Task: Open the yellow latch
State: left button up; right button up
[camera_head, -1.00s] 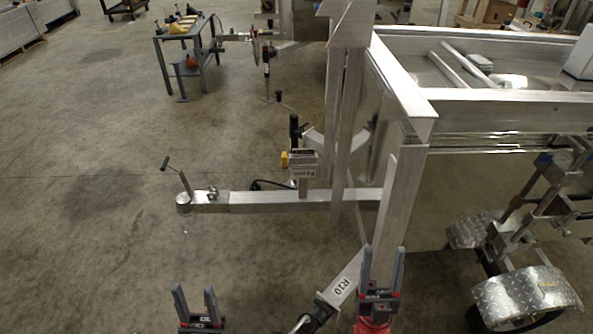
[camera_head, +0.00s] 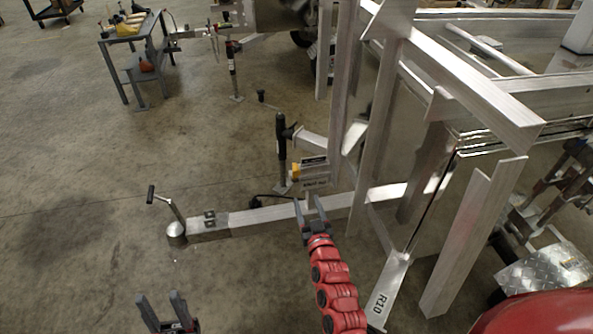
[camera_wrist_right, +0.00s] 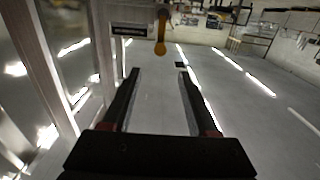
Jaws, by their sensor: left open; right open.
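The yellow latch (camera_head: 296,172) is small and sits on the left side of a box with a label (camera_head: 314,172), above the trailer tongue. In the right wrist view the latch (camera_wrist_right: 161,36) hangs down with a rounded yellow end, just beyond and between my fingertips as seen. My right gripper (camera_head: 308,201) is open and empty, reaching up just below the latch and box, in front of the tongue. Its fingers also show open in the right wrist view (camera_wrist_right: 158,74). My left gripper (camera_head: 159,298) is open and empty, low at the left, far from the latch.
The metal trailer tongue (camera_head: 270,214) runs across to a coupler with a crank handle (camera_head: 167,205). Upright aluminium beams (camera_head: 372,120) and a bar marked R10 (camera_head: 390,287) stand right of my right arm.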

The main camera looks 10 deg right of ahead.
aim_at(297, 173)
jog(key=w+b, duration=0.1)
jog(key=w, duration=1.2)
jog(key=shift+w+f, duration=0.1)
jog(key=shift+w, duration=0.65)
grip_shut()
dwell(0.5)
